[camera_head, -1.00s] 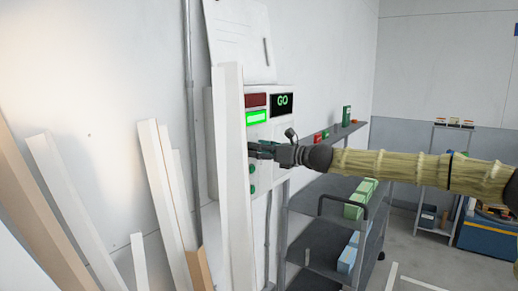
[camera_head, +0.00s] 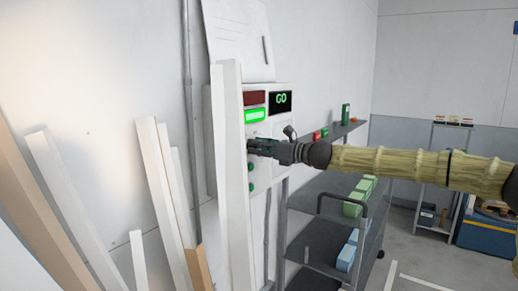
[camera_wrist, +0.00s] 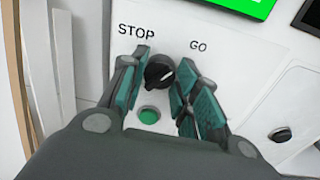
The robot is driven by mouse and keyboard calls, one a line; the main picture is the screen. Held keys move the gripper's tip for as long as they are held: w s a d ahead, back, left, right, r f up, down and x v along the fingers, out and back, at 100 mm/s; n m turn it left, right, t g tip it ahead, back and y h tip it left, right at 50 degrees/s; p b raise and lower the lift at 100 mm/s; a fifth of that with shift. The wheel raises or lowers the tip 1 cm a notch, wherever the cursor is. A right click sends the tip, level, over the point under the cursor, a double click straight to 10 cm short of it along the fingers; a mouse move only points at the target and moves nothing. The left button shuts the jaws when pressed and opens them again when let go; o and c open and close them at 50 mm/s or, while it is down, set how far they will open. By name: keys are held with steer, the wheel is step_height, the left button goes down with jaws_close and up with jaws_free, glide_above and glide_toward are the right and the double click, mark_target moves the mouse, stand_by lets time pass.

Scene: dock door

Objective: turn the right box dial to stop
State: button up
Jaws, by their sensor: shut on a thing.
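The control box (camera_head: 285,124) is on the wall, partly hidden in the head view by a leaning white board. Its black display (camera_head: 281,102) reads GO in green. A green lamp (camera_head: 257,116) is lit below a dark red one (camera_head: 255,98). In the wrist view the black dial (camera_wrist: 159,72) sits below the words STOP at left and GO at right. My gripper (camera_wrist: 161,78) is shut on this dial, one finger on each side. Where the dial points is hard to tell. In the head view my gripper (camera_head: 250,148) covers the dial.
A green button (camera_wrist: 149,115) is just below the dial. Another black knob (camera_wrist: 281,134) is on a panel to the right. White boards (camera_head: 232,180) lean close left of the box. A shelf cart (camera_head: 330,240) stands below my arm.

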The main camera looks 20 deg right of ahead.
steer(key=shift+n+h+b, duration=0.5)
steer(key=shift+n+b, duration=6.85)
steer(key=shift+n, duration=0.05)
steer(key=shift+r, duration=0.1)
steer(key=o, duration=1)
steer(key=shift+o, duration=0.2)
steer(key=shift+s, duration=0.1)
steer(key=v, duration=1.1)
steer(key=shift+s+d, duration=0.25)
steer(key=shift+s, duration=0.1)
